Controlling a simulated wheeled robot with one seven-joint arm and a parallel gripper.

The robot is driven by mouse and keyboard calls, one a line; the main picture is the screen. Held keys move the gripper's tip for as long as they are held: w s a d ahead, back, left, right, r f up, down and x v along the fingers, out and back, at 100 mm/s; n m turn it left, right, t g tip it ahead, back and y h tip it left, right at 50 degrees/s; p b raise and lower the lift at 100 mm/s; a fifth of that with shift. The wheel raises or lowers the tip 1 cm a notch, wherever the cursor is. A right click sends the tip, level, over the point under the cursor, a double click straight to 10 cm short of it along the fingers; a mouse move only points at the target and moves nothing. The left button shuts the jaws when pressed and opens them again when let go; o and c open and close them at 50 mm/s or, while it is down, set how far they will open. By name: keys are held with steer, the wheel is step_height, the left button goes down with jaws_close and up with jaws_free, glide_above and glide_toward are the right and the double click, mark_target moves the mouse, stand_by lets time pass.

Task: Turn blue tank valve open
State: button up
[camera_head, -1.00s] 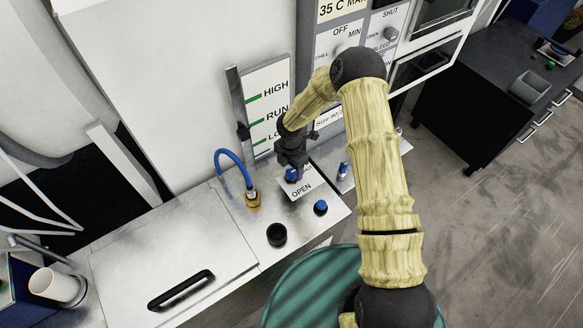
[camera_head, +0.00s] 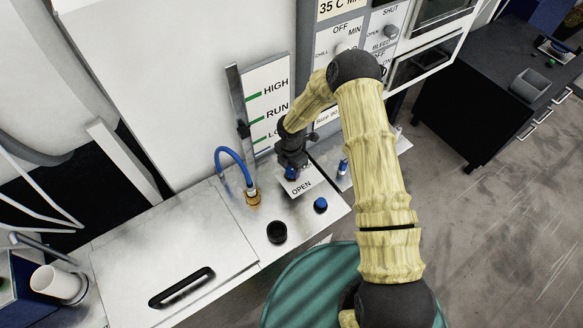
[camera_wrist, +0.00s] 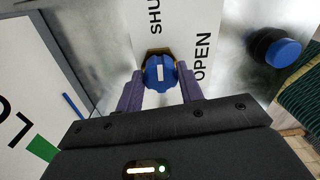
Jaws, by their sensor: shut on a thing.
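The blue tank valve (camera_wrist: 160,73) is a round blue knob with a white pointer line, on a brass base. In the wrist view its line runs nearly up and down the picture, between the printed words SHUT and OPEN on the white label plate (camera_wrist: 187,22). My gripper (camera_wrist: 160,85) is shut on the knob, one purple finger on each side. In the head view my gripper (camera_head: 291,168) hides most of the knob (camera_head: 291,175). The OPEN end of the label plate (camera_head: 301,187) shows below it.
A blue button (camera_head: 320,206) and a black round cap (camera_head: 276,232) stand on the metal top nearby. A blue hose (camera_head: 232,158) on a brass fitting (camera_head: 253,197) is to the left. The HIGH/RUN gauge panel (camera_head: 268,100) rises behind.

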steer(key=shift+m+b, duration=0.3)
steer(key=m+b, duration=0.2)
steer(key=m, duration=0.1)
steer(key=shift+w+f+b, duration=0.1)
steer(key=shift+b, duration=0.3)
steer(key=m+b, duration=0.3)
steer(key=m, duration=0.2)
steer(key=m+b, duration=0.2)
steer(key=m, duration=0.2)
steer(key=m+b, duration=0.1)
steer(key=m, duration=0.1)
steer(key=m+b, duration=0.1)
steer(key=m, duration=0.2)
steer(key=shift+r+y, duration=0.2)
steer(key=shift+y, duration=0.1)
steer(key=o, duration=1)
